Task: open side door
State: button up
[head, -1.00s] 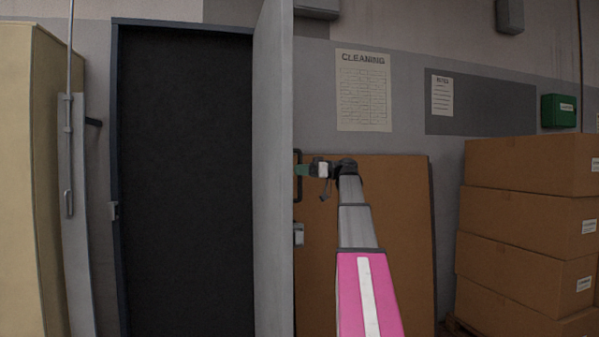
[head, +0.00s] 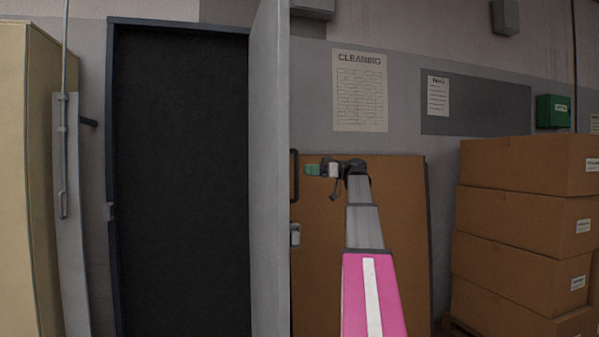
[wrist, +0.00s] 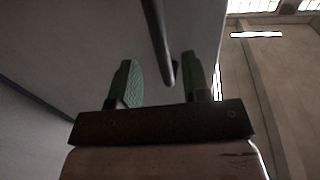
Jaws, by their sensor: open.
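The side door (head: 270,170) stands wide open, seen nearly edge-on, and its dark doorway (head: 182,180) is exposed. A dark bar handle (head: 294,175) is on the door's right-hand face, with a small grey lock fitting (head: 295,234) below it. My gripper (head: 308,170) is just right of the handle, with a small gap showing between them. In the wrist view its green fingers (wrist: 160,82) are spread and empty. The bar handle (wrist: 158,40) runs down to between the fingers in that picture, and the door face (wrist: 85,50) fills the left.
A brown board (head: 390,250) leans on the wall behind my arm. Stacked cardboard boxes (head: 520,220) stand at the right. A tall beige cabinet (head: 40,150) is left of the doorway. The doorway opening shows no obstacle.

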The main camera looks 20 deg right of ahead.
jog(key=v, duration=0.5)
jog(key=shift+s+d, duration=0.1)
jog(key=shift+d, duration=0.3)
